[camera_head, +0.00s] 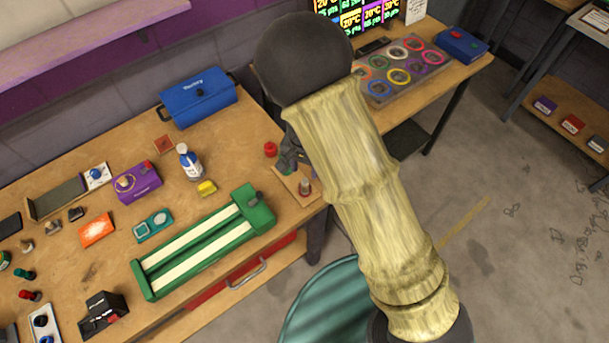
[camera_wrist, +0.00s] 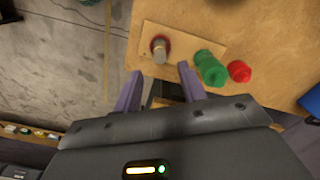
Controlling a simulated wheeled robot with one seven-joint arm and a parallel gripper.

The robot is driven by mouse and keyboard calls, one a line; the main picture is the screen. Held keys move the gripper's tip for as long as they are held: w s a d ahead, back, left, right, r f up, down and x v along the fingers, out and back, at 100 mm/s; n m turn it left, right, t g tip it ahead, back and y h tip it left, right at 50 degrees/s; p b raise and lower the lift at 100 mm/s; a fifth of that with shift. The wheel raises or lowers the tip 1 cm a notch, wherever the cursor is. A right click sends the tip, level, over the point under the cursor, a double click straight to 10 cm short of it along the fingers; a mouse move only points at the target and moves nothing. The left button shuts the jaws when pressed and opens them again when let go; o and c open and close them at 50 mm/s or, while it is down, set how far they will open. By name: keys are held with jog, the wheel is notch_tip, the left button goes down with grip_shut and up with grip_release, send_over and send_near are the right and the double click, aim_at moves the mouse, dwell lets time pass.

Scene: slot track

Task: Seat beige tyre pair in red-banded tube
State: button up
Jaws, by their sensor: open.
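A small wooden board (camera_wrist: 205,40) at the bench corner carries an upright piece with a red band (camera_wrist: 161,42) around a pale grey-beige cylinder (camera_wrist: 159,55). The band and cylinder look like the red-banded tube with something in it; I cannot tell whether this is the beige tyre pair. The board also shows in the head view (camera_head: 286,183). My gripper (camera_wrist: 160,84) is open and empty, its fingers either side below the banded piece in the wrist view, apart from it. In the head view my gripper (camera_head: 290,158) is partly hidden by my arm.
A green ribbed piece (camera_wrist: 210,67) and a red one (camera_wrist: 238,70) stand close right of the board in the wrist view. A green slotted track (camera_head: 262,213), white bottle (camera_head: 189,162) and yellow block (camera_head: 207,188) lie left. The bench edge is near.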

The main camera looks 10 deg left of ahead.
aim_at(305, 180)
notch_tip(305, 180, up, 7)
jog(key=shift+f+b, duration=0.2)
jog(key=shift+b, duration=0.1)
dwell(0.6)
jog(key=s+d+r+t, duration=0.1)
jog(key=s+d+r, duration=0.1)
jog(key=d, duration=0.6)
jog(key=s+d+r+n, duration=0.1)
jog(key=s+d+r, duration=0.1)
jog(key=d, duration=0.7)
jog(key=s+d+r+n+t, duration=0.1)
jog(key=s+d+r, duration=0.2)
jog(key=d, duration=0.5)
jog(key=shift+d+r+t, duration=0.3)
jog(key=shift+d+r, duration=0.1)
jog(key=shift+r, duration=0.45)
jog(key=shift+s, duration=0.1)
